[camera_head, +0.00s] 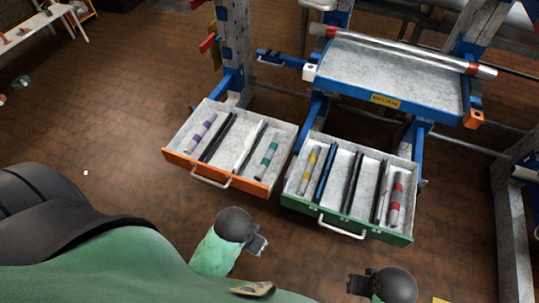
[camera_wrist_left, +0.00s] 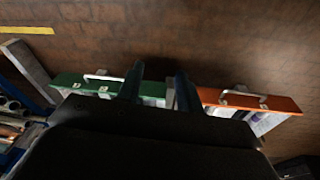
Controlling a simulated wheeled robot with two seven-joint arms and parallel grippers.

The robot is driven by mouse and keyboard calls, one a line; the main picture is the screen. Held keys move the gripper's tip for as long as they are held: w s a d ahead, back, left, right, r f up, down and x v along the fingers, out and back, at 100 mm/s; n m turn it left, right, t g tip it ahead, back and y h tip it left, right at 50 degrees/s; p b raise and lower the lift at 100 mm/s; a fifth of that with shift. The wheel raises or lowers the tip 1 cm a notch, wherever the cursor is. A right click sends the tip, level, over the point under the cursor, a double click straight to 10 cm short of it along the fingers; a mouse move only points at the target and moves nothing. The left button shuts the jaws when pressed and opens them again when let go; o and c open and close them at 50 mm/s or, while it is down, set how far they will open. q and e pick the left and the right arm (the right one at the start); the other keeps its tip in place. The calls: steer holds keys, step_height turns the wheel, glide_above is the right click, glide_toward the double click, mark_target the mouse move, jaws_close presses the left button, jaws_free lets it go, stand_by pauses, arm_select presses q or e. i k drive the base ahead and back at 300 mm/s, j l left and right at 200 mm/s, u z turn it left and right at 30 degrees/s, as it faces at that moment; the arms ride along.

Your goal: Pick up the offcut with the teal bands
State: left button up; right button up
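The offcut with teal bands (camera_head: 267,154) is a grey rod lying in the right part of the open orange-fronted drawer (camera_head: 215,182). A purple-banded rod (camera_head: 201,131) lies at that drawer's left side. My left gripper (camera_head: 262,244) is in front of the drawers, well short of the teal-banded rod. In the left wrist view its two dark fingers (camera_wrist_left: 157,85) stand apart with nothing seen between them. The orange drawer front (camera_wrist_left: 250,100) shows right of them; the teal bands are not visible there. My right gripper (camera_head: 358,285) is low in the head view; its finger gap is unclear.
A green-fronted open drawer (camera_head: 345,222) stands to the right, holding a yellow-banded rod (camera_head: 309,170), a red-banded rod (camera_head: 396,197) and dark strips. A blue-framed tray (camera_head: 390,75) with a long metal tube (camera_head: 405,50) is above it. Brick floor lies open at left.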

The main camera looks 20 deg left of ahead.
mark_target(265, 162)
steer(key=i+l+u, duration=0.65)
steer(key=l, duration=0.1)
